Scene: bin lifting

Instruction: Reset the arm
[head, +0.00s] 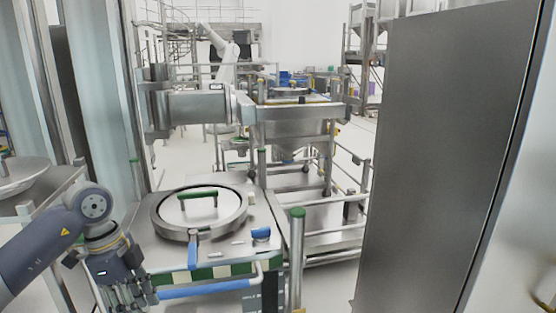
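My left arm (45,245) comes in from the lower left and is bent, with its wrist turned downward. My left gripper (130,294) hangs at the bottom edge of the head view, in front of the steel cart's left front corner and beside its blue handle bar (210,290). Its fingertips are partly cut off, so I cannot tell whether it is open or shut. I see nothing clearly held in it. My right arm and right gripper are not in view.
A steel cart with a round lid (177,220) and green handle (198,194) stands just ahead. A lifting machine with a horizontal steel arm (198,107) stands behind it. A tall grey panel (440,150) blocks the right. Pale floor (325,283) shows between.

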